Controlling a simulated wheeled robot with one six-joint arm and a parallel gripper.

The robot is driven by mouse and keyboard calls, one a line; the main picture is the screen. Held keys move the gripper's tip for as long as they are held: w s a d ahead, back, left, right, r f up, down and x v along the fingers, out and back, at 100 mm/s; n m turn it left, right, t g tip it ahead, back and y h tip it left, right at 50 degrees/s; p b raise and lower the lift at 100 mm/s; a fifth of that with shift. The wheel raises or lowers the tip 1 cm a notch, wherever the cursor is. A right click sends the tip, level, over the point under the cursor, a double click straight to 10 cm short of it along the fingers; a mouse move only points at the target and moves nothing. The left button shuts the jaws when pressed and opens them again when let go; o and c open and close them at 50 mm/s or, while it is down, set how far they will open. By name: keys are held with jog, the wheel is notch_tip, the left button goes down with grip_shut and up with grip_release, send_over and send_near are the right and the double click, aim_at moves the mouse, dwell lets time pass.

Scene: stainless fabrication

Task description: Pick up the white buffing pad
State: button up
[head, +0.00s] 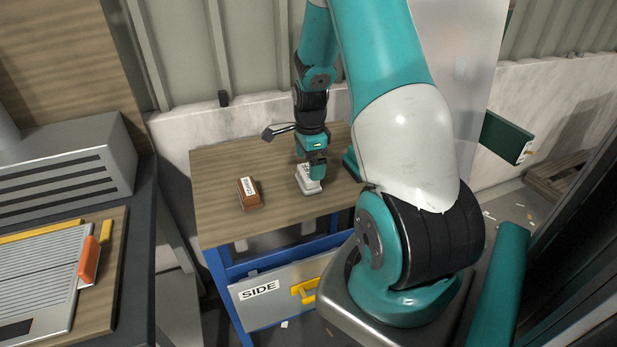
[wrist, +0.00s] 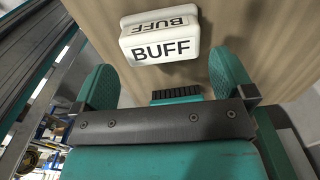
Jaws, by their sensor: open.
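The white buffing pad (head: 308,184) sits on the wooden top of a small workbench (head: 222,175) in the head view. In the wrist view the pad (wrist: 160,38) is a white block with rounded corners, marked BUFF on its top and side. My gripper (head: 310,163) points down over the pad in the head view and hides part of it. In the wrist view my gripper (wrist: 168,75) is open, with its two teal fingers apart and the pad lying just beyond and between their tips. Nothing is held.
A brown block (head: 249,193) with a white label stands left of the pad on the same top. A drawer marked SIDE (head: 272,294) with a yellow handle is below. A darker bench with a ribbed metal plate (head: 38,275) stands at the left. A wall closes the back.

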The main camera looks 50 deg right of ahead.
aim_at(308, 171)
jog(key=f, duration=0.2)
jog(key=f+p, duration=0.1)
jog(key=f, duration=0.1)
jog(key=shift+w+a+f, duration=0.15)
jog(key=shift+w+f, duration=0.05)
jog(key=shift+f, duration=0.2)
jog(key=c, duration=0.6)
notch_tip(308, 171, up, 20)
jog(key=shift+r+b, duration=0.1)
jog(key=shift+b, duration=0.7)
